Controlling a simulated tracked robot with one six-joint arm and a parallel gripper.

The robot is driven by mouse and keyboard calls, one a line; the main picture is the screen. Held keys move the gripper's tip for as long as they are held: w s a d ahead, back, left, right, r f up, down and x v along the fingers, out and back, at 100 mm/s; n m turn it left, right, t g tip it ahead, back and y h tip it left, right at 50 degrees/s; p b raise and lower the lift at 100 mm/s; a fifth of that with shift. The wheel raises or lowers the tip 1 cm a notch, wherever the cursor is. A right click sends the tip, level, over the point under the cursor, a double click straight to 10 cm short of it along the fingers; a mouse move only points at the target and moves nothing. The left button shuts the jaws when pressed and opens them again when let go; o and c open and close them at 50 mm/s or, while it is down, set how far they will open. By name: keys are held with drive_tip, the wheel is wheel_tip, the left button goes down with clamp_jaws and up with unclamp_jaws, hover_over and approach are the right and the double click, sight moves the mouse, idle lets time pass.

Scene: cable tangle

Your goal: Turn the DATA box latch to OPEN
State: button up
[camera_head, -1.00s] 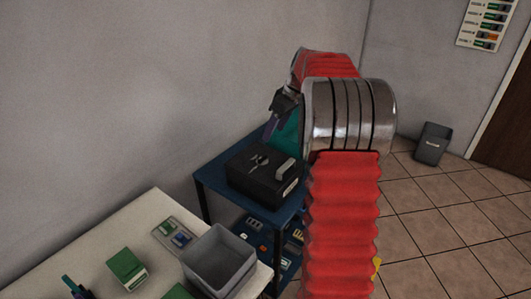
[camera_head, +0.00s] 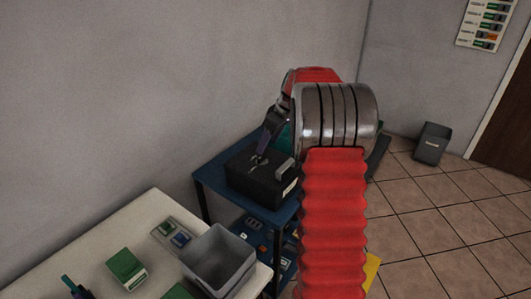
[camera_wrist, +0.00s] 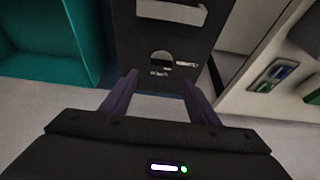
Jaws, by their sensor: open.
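The black box (camera_head: 262,181) sits on the blue cart, with a grey handle (camera_head: 285,169) on its top and a pale label on its front. In the wrist view the box (camera_wrist: 143,36) shows a small round latch (camera_wrist: 160,58) with two small pale markings beside it, too blurred to read. I cannot tell which way the latch is turned. My gripper (camera_head: 262,150) points down just over the latch side of the box. In the wrist view my gripper (camera_wrist: 159,76) is open and empty, its purple fingers on either side of the latch and apart from it.
The teal bin (camera_wrist: 40,45) stands beside the box. The blue cart (camera_head: 212,180) has loose parts on its lower shelf. A white table (camera_head: 110,235) holds a grey bin (camera_head: 220,258) and green blocks. A dark waste bin (camera_head: 431,143) stands on the open floor.

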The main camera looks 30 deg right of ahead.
sight(262, 156)
drive_tip(key=x, duration=0.6)
drive_tip(key=shift+w+a+f, duration=0.1)
drive_tip(key=shift+w+f, duration=0.05)
drive_tip(key=shift+f, duration=0.2)
